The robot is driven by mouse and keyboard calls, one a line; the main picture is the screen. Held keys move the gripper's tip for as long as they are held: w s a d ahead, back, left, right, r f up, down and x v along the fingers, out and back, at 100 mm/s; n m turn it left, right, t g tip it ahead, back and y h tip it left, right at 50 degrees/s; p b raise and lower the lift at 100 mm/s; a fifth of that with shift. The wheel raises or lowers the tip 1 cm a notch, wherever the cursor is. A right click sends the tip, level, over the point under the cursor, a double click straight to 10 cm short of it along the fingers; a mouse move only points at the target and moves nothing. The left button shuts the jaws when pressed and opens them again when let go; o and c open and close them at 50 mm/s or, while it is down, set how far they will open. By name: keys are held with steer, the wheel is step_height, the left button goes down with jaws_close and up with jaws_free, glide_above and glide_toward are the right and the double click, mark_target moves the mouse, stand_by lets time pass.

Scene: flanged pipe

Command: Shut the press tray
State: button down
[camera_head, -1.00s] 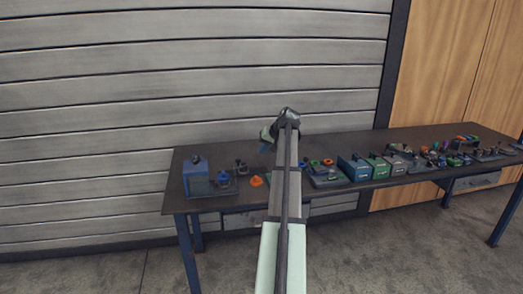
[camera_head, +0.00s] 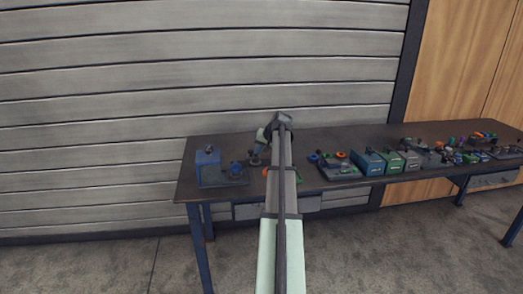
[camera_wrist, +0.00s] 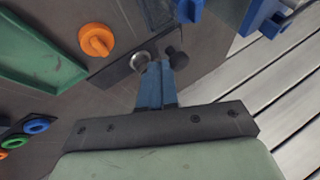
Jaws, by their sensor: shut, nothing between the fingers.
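My gripper (camera_wrist: 157,68) shows in the wrist view with its blue fingers shut and empty. Its tips are over a dark plate, close to a silver knob (camera_wrist: 139,61) and a black knob (camera_wrist: 177,59); contact cannot be told. In the head view, my arm reaches over the bench, and its end hides part of the left half. A blue block on a dark base (camera_head: 208,166), with a smaller blue part (camera_head: 237,169), stands at the bench's left end. It may be the press, but I cannot make out the tray or whether it is open.
Blue, green and grey boxes (camera_head: 369,162) and small parts crowd the bench (camera_head: 330,139) to the right. A slatted wall (camera_head: 130,90) stands behind.

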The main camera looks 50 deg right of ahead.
steer(key=shift+a, duration=0.1)
steer(key=w+a, duration=0.8)
steer(key=shift+w+a, duration=0.15)
steer(key=shift+w, duration=0.05)
stand_by(0.3)
steer(key=s+d+r, duration=0.1)
steer(key=s+r, duration=0.7)
steer(key=s, duration=0.1)
steer(key=shift+s+d, duration=0.25)
steer(key=shift+s, duration=0.15)
